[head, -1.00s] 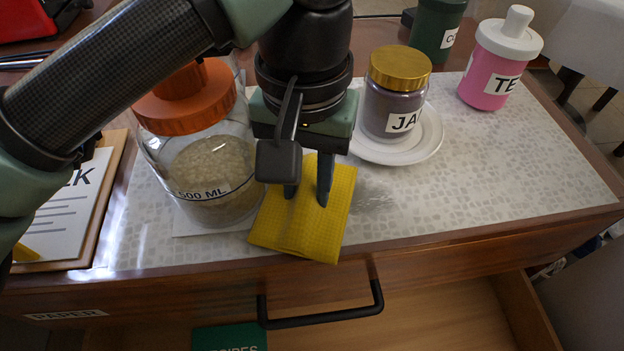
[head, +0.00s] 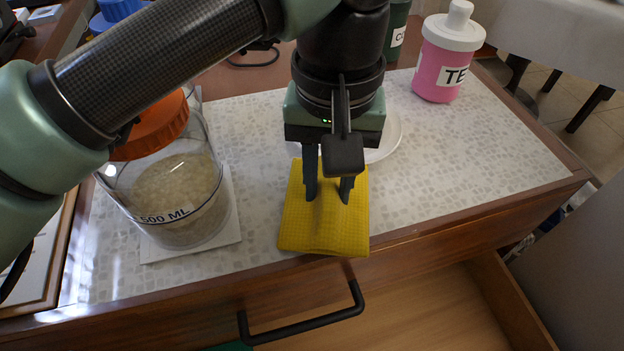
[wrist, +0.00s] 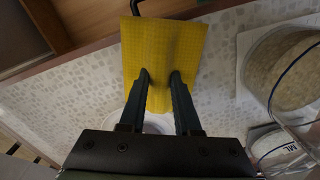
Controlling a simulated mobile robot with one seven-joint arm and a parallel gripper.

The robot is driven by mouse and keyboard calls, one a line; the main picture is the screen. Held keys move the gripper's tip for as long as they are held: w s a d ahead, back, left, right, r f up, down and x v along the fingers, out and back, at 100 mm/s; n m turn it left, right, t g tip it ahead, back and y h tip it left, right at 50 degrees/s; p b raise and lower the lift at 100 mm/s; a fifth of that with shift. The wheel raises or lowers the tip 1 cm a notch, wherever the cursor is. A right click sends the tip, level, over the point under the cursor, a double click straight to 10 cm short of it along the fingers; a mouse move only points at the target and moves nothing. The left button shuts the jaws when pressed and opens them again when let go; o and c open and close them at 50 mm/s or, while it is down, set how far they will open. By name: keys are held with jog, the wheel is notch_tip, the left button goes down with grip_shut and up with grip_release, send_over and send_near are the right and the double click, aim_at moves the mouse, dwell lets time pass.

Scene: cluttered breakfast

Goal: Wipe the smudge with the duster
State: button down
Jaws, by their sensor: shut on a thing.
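The yellow duster (head: 325,235) is a folded cloth at the front edge of the patterned counter mat. My gripper (head: 328,200) points down and is shut on the duster, pinching a raised fold. The wrist view shows the duster (wrist: 165,40) spread beyond the two fingertips (wrist: 160,76). The duster appears to lie against the mat, its front reaching the wooden edge. The smudge does not show in either view now; the duster and gripper cover the area where it showed earlier.
A glass jar with an orange lid (head: 180,205) stands left of the duster. A white plate (head: 392,135) is partly hidden behind my gripper. A pink tea canister (head: 445,60) stands at back right. An open drawer with a black handle (head: 300,322) lies below. The mat's right side is clear.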

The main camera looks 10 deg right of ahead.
aim_at(361, 190)
jog(key=shift+w+d+r, duration=0.1)
jog(key=shift+d, duration=0.95)
jog(key=shift+w+d+r, duration=0.1)
jog(key=shift+d, duration=0.95)
jog(key=shift+r, duration=0.1)
jog(key=r+p, duration=0.3)
jog(key=shift+w+d, duration=0.15)
jog(key=shift+d, duration=0.05)
jog(key=shift+a+r+p, duration=0.2)
jog(key=shift+r+p, duration=0.8)
jog(key=shift+r, duration=0.25)
notch_tip(361, 190, up, 3)
jog(key=shift+p, duration=1.25)
